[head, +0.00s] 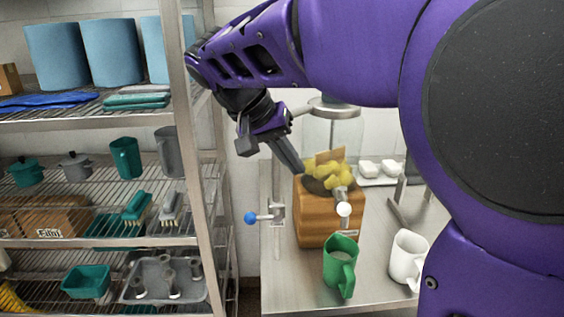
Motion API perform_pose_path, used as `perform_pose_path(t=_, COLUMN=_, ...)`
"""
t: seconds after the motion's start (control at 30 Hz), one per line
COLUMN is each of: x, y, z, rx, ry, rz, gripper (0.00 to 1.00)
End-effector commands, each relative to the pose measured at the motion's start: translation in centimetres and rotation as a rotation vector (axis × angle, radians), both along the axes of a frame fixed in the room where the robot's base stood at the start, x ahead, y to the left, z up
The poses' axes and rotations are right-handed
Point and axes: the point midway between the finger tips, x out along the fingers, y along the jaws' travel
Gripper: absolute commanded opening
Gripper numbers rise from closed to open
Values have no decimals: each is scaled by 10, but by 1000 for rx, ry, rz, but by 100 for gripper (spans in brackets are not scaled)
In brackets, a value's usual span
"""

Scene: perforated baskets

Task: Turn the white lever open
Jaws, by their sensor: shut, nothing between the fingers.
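The white lever shows as a small white ball knob (344,209) on a short metal fitting at the front of a wooden block (318,228). My gripper (301,171) is shut and empty. Its fingers point down and to the right, and their tips appear above the block's left part, up and left of the white knob. I see no contact with the knob; the depth between them is hard to tell. A second lever with a blue ball knob (250,218) sticks out to the left from a metal bracket at the counter's left side.
A green mug (341,264) stands in front of the block, below the white knob. A white mug (407,258) stands to its right. Yellow fruit (326,171) shows above the block, with a glass jar (333,128) behind. A metal shelf post (186,150) rises at the left.

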Motion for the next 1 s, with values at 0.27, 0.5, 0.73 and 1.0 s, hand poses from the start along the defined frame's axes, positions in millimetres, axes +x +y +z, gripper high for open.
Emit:
perform_pose_path(t=0.27, x=15, y=-31, z=-53, rx=-1, ry=4, rz=-3, gripper=0)
perform_pose_path(t=0.5, x=16, y=-61, z=-72, rx=0, ry=0, rz=-3, gripper=0)
perform_pose_path(t=0.73, x=13, y=-77, z=-75, rx=0, ry=1, rz=-2, gripper=0)
perform_pose_path(t=1.0, x=12, y=-79, z=-75, rx=-1, ry=0, rz=0, gripper=0)
